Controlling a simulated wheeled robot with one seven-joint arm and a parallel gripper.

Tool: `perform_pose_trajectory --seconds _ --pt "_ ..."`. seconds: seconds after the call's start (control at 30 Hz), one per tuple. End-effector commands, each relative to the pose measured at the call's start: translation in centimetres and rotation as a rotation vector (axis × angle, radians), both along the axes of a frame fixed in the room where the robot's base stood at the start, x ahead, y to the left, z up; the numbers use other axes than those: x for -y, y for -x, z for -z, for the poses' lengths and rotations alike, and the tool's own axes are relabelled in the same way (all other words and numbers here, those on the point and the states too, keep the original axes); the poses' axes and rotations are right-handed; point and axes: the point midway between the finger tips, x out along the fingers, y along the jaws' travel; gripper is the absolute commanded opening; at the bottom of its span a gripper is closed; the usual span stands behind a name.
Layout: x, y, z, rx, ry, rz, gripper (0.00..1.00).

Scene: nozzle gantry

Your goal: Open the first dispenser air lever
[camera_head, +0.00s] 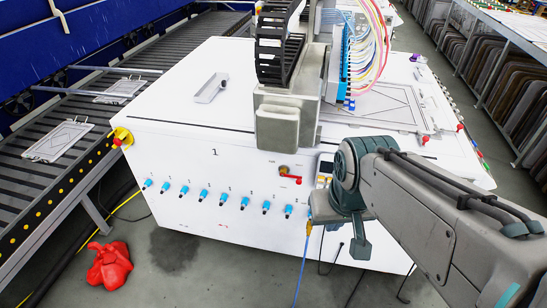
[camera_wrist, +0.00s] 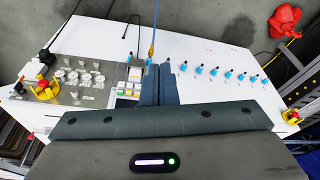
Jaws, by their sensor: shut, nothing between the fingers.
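A row of several small blue levers (camera_head: 203,195) runs along the white front panel of the machine. The row also shows in the wrist view (camera_wrist: 214,72), to the right of my fingers. I cannot tell which lever is the first. A red-handled valve (camera_head: 289,175) sits above the right part of the row in the head view. My gripper (camera_head: 360,246) is to the right of the row, in front of the panel. In the wrist view its fingers (camera_wrist: 158,68) are shut together and empty, beside the nearest visible lever. My gripper and arm hide the right part of the panel.
A panel with gauges and buttons (camera_wrist: 80,78) lies left of my fingers in the wrist view. A blue cable (camera_head: 303,262) hangs near my gripper. A red crumpled object (camera_head: 109,265) lies on the floor. A roller conveyor (camera_head: 60,170) stands at the left.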

Motion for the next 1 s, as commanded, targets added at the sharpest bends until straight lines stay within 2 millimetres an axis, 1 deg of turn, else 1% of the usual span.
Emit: perform_pose_trajectory --seconds 0.37,0.47,0.57,0.67,0.7,0.77,0.8,0.87,0.9,1.0 --pt "0.0 0.0 0.1 0.001 -0.001 0.001 0.00" --pt "-0.2 -0.8 0.8 0.017 -0.013 0.002 0.00" --pt "-0.9 -3.0 2.7 0.065 -0.047 0.011 0.00" --pt "-1.8 -6.4 5.4 0.148 -0.096 0.037 0.00" --pt "-2.2 -8.1 6.7 0.188 -0.116 0.053 0.00" --pt "-2.6 -10.5 8.5 0.251 -0.143 0.082 0.00" --pt "-2.9 -12.1 9.8 0.293 -0.156 0.105 0.00" --pt "-3.1 -14.4 11.5 0.358 -0.172 0.140 0.00" --pt "-3.2 -15.8 12.7 0.400 -0.179 0.164 0.00" --pt "-3.1 -19.1 15.7 0.512 -0.180 0.224 0.00"
